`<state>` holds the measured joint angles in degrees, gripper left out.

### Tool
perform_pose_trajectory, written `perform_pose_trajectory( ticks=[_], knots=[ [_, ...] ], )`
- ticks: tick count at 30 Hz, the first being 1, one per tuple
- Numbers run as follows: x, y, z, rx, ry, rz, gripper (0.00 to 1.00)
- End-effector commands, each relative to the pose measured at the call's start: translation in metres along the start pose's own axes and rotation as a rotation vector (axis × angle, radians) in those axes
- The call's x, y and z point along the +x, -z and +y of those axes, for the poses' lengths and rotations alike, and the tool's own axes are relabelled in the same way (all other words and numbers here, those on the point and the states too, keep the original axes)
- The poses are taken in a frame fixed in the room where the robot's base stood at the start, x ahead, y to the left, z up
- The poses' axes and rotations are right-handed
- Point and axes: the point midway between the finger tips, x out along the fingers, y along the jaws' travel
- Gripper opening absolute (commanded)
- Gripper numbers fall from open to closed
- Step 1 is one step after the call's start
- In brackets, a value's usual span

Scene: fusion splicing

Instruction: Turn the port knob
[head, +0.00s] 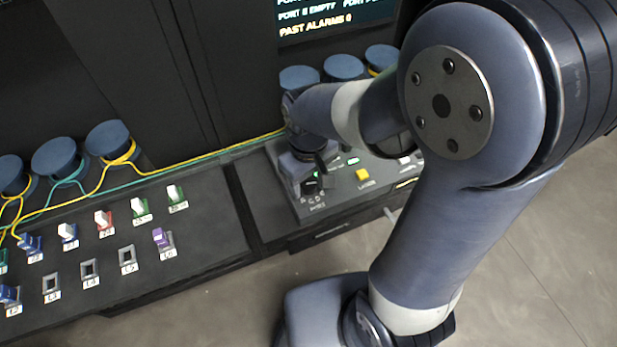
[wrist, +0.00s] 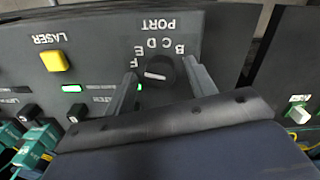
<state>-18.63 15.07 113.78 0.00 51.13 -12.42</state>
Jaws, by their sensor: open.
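The port knob (wrist: 158,70) is a round black dial with a white line across it, on the grey panel in the wrist view. The line lies nearly level in the picture; I cannot tell which end is the pointer. My gripper (wrist: 161,77) is open, with one finger on each side of the knob. Whether the fingers touch it I cannot tell. In the head view my gripper (head: 306,172) is over the left end of the panel and hides the knob.
A yellow LASER button (wrist: 55,60) sits beside the knob and also shows in the head view (head: 362,175). Black switches and teal connectors (wrist: 36,140) are at the wrist view's left. A socket board (head: 205,236) with coloured plugs and yellow cables lies left of the panel.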

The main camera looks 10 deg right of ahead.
Motion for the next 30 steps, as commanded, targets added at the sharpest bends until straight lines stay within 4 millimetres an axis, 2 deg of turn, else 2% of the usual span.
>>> perform_pose_trajectory(
  ticks=[2,18,30],
  knots=[
    [-0.0001,0.0000,0.0000,0.000,0.000,0.000,0.53],
    [-0.0004,0.0000,0.0000,0.000,0.000,0.000,0.09],
    [-0.0003,0.0001,0.0000,0.078,0.000,0.000,0.08]
  ],
)
